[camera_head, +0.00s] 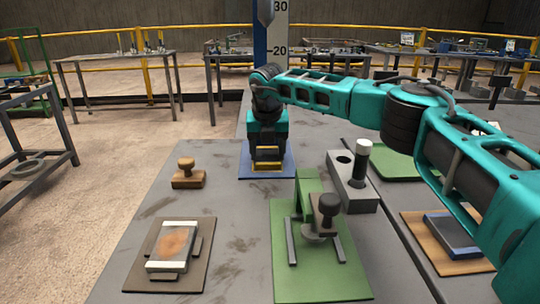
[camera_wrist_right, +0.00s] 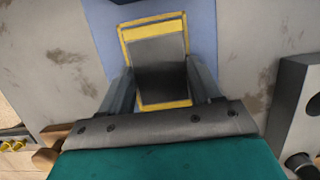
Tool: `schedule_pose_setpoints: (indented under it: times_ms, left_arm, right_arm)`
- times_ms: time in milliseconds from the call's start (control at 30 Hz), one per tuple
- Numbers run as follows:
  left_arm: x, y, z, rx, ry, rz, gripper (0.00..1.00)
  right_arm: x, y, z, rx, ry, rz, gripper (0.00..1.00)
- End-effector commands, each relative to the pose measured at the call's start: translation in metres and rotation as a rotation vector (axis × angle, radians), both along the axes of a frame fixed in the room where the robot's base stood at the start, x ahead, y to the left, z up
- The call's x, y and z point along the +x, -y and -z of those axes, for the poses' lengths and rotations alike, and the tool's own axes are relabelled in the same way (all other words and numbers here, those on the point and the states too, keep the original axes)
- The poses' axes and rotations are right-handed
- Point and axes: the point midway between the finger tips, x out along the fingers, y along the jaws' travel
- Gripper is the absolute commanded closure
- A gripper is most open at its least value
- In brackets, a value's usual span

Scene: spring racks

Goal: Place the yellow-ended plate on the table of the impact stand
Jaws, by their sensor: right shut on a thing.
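The yellow-ended plate (camera_head: 267,167) is dark grey in the middle with a yellow band at each end. In the wrist view the plate (camera_wrist_right: 158,63) lies between the two fingers of my right gripper (camera_wrist_right: 162,82), which is shut on its sides. In the head view my right gripper (camera_head: 267,154) points down over the blue table (camera_head: 286,171) of the impact stand. The blue table (camera_wrist_right: 203,35) also shows around the plate. I cannot tell whether the plate touches it. The stand's numbered column (camera_head: 278,40) rises behind. My left gripper is not in view.
A wooden-handled stamp (camera_head: 188,176) and a brown board (camera_head: 138,262) with a white-ended plate (camera_head: 173,246) are at left. A green press (camera_head: 308,262) stands in front. A grey block (camera_head: 340,186) with a black post is close on the right.

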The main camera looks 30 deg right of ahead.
Motion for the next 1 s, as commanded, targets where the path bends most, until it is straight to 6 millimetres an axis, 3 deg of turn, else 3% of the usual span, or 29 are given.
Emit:
schedule_pose_setpoints:
  times_ms: [300, 333, 500, 600, 833, 1000]
  left_arm:
    - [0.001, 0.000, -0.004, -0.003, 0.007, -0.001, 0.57]
    - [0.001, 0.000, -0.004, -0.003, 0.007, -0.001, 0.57]
    - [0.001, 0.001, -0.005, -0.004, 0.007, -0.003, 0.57]
    - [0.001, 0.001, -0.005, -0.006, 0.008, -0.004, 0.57]
    - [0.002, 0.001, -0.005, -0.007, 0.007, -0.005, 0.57]
    - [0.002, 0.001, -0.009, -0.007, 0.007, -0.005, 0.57]
  right_arm:
    - [0.001, 0.000, 0.000, 0.002, 0.004, 0.000, 1.00]
    - [0.000, 0.000, 0.001, 0.000, 0.000, 0.000, 0.34]
    - [0.000, 0.000, 0.001, 0.000, 0.000, 0.000, 0.18]
    - [0.000, 0.000, 0.001, 0.000, 0.000, 0.000, 0.11]
    - [0.000, 0.000, -0.001, 0.000, 0.001, 0.001, 0.11]
    - [-0.003, -0.001, -0.020, 0.001, 0.003, 0.000, 0.11]
